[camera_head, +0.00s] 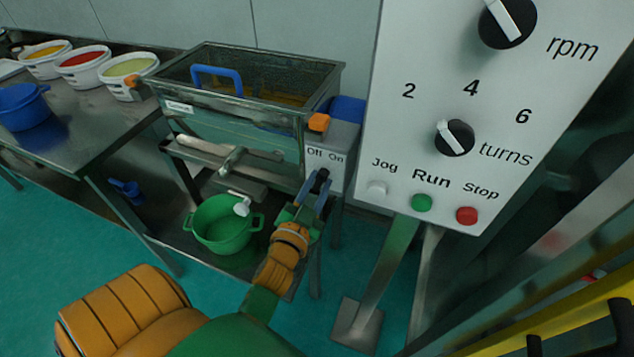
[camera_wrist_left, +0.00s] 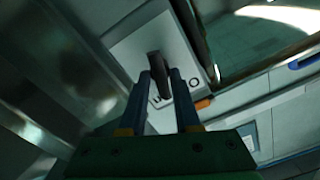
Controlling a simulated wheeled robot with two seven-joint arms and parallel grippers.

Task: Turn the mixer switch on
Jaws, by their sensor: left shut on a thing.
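The grey switch box (camera_head: 345,142) with the labels "Off" and "On" sits at the right end of the sieve machine. My left gripper (camera_head: 317,186) reaches up to the front of this box, just below the labels. In the left wrist view my left gripper (camera_wrist_left: 159,82) has its two fingers on either side of the dark switch knob (camera_wrist_left: 155,64), shut on it. The light switch plate (camera_wrist_left: 150,45) lies behind the knob, with part of its lettering hidden by the fingers. Which label the knob points to is hard to tell. My right gripper is not in view.
A large control panel (camera_head: 405,130) with knobs and Jog, Run and Stop buttons stands close on the right. The sieve (camera_head: 190,115) is left of the switch box. A green pot (camera_head: 222,235) stands on the low shelf. Tubs and a blue bowl (camera_head: 22,108) are on the left table.

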